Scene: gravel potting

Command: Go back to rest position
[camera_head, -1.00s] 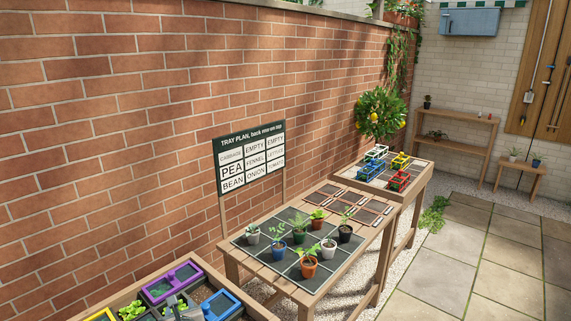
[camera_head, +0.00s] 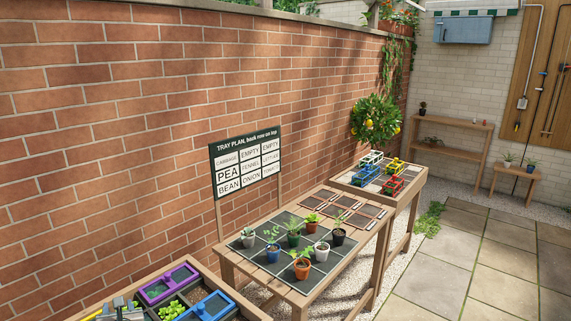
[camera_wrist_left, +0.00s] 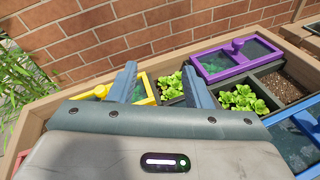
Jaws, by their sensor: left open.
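My left gripper (camera_wrist_left: 159,82) is open in the left wrist view, its two fingers apart with nothing between them. It also shows in the head view (camera_head: 122,310) at the bottom edge, over the left part of a wooden planter bed. My right gripper is in neither view. The bed holds a yellow-framed lid (camera_wrist_left: 145,92), a purple-framed lid (camera_wrist_left: 225,66), a blue-framed lid (camera_head: 208,307) and leafy green plants (camera_wrist_left: 243,99). One compartment of bare brown soil (camera_wrist_left: 284,84) lies beside the plants.
Several potted seedlings stand on a dark gridded mat (camera_head: 268,277) on the middle table. A tray-plan sign (camera_head: 246,164) stands behind it. A farther table (camera_head: 350,184) holds coloured frames. The brick wall (camera_head: 120,140) runs close behind. Paving (camera_head: 490,290) to the right is clear.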

